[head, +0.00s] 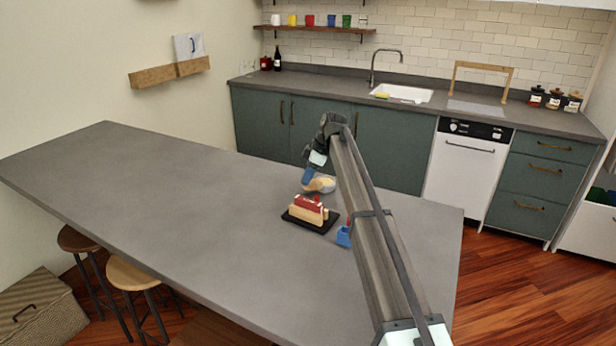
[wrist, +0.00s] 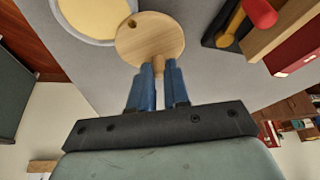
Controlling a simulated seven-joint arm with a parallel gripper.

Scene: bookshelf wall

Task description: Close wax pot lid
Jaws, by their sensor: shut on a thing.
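The wax pot (wrist: 95,18) is a pale round pot with yellow wax showing inside, at the upper left of the wrist view. The round wooden lid (wrist: 150,40), with a small dark hole, is at the fingertips of my gripper (wrist: 158,70). The blue fingers are shut on a wooden stub of the lid. In the picture the lid overlaps the pot's edge; I cannot tell whether they touch. The wax surface is largely uncovered. In the head view my gripper (head: 308,175) is above the counter beside a small tan round shape (head: 321,185), where lid and pot are hard to separate.
A black tray (head: 331,224) with red and wooden pieces sits close by. A blue object (head: 344,236) is right of it, partly behind my arm. The grey counter (head: 180,210) is clear to the left. Stools (head: 128,274) stand below its front edge.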

